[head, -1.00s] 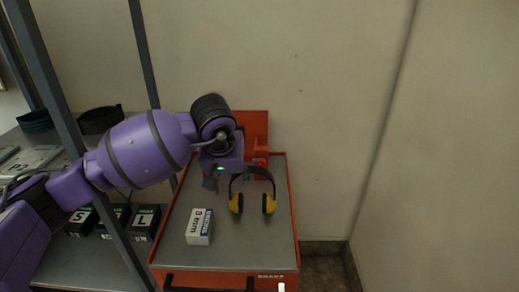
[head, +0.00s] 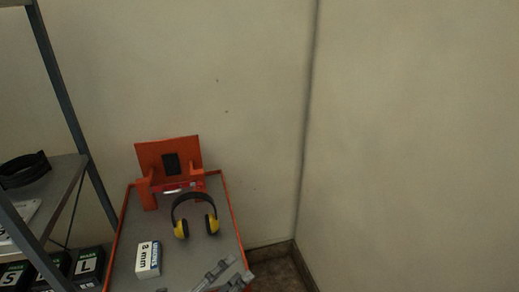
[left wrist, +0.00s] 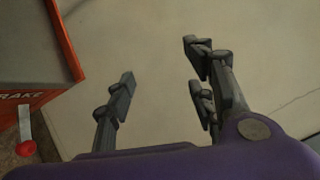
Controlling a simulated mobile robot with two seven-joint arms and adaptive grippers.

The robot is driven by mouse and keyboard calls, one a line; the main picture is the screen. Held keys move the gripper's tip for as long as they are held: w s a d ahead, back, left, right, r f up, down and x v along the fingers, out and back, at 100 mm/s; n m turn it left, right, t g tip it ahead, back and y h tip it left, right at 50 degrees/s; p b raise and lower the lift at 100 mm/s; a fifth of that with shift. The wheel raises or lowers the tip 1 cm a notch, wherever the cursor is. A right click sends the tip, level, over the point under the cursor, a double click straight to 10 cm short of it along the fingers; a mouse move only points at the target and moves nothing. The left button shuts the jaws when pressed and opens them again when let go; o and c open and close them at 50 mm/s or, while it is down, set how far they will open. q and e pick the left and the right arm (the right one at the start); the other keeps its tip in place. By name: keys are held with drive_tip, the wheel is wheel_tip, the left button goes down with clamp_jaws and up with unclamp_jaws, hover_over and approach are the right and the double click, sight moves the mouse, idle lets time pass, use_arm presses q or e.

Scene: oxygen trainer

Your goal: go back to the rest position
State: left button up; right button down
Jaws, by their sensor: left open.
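My left gripper (head: 226,274) shows at the bottom of the head view, its grey fingers crossing the near right part of the orange cart (head: 238,240). In the left wrist view the two fingers (left wrist: 160,66) are spread apart with nothing between them. Beyond them is a plain pale surface. The cart's side (left wrist: 72,58), with the lettering BRAKE, stands to the left of the fingers and apart from them. My right gripper is in neither view.
On the cart's grey top lie yellow-and-black ear defenders (head: 195,214) and a white box (head: 148,259) marked 8 mm. An orange stand (head: 168,160) is at its back. A shelf rack (head: 62,90) is left. A red-knobbed lever (left wrist: 25,148) is below the cart's side.

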use_arm(q)
drive_tip(key=s+a+f+n+y+p, duration=0.1)
drive_tip(key=s+a+f+n+y, duration=0.45)
drive_tip(key=n, duration=0.45)
drive_tip(key=s+a+f+n+y+p, duration=0.1)
drive_tip(key=s+a+f+n+y, duration=0.2)
drive_tip(key=a+f+n+y, duration=0.4)
drive_tip(key=s+a+f+n+g, duration=0.1)
drive_tip(key=s+f+n+g, duration=0.4)
drive_tip(key=s+f+n, duration=0.4)
drive_tip(key=s+n, duration=0.2)
drive_tip(key=s, duration=0.2)
drive_tip(key=shift+s+f, duration=0.2)
drive_tip(key=shift+s, duration=0.05)
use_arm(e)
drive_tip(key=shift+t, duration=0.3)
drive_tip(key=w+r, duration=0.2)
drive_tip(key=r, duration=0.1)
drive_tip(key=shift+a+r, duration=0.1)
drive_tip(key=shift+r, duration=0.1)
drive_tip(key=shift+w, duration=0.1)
